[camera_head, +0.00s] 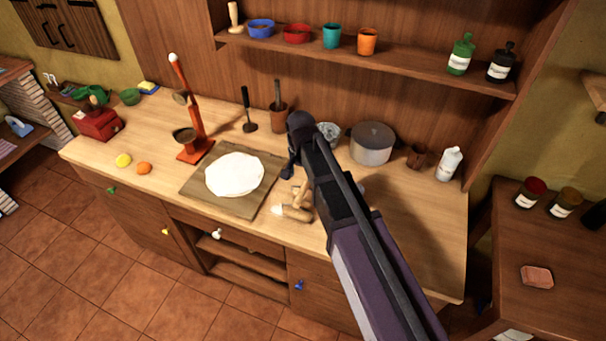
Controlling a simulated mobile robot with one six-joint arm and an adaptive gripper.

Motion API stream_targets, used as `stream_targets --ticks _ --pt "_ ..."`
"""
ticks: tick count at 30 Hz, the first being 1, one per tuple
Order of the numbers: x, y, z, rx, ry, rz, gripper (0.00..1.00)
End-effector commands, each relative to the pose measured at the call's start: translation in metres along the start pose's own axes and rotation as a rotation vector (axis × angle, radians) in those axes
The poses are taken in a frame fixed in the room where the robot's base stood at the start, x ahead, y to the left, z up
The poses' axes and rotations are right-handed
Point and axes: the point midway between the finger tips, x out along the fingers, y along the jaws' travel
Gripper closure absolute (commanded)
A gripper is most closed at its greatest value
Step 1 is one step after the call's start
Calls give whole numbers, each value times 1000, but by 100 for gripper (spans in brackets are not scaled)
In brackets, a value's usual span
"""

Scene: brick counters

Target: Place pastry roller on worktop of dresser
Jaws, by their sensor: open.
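The pastry roller (295,211) appears to be the small pale wooden piece with a short handle beside the right edge of the cutting board. It looks to rest on the worktop (245,228) of the dresser. My gripper (289,172) is open and points down just behind the roller in the picture, with nothing visible in its jaws. My arm covers part of the view, and I cannot tell whether a fingertip touches the roller.
The board (195,196) carries flat white dough (234,175). A red stand (196,125) rises at its left. A pot (372,143), a glass bowl (329,132) and a white bottle (449,164) stand behind and right. A shelf (400,62) overhangs the back. The front left is mostly clear.

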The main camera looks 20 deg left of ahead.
Motion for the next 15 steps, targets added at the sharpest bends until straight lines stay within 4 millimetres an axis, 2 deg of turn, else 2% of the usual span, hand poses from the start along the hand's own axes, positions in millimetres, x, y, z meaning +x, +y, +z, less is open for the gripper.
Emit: stream_targets --ticks 1,6,15 --pt "-8 0 0 0 0 0 34" --pt "-19 0 0 0 0 0 34" --pt "-25 0 0 0 0 0 34"
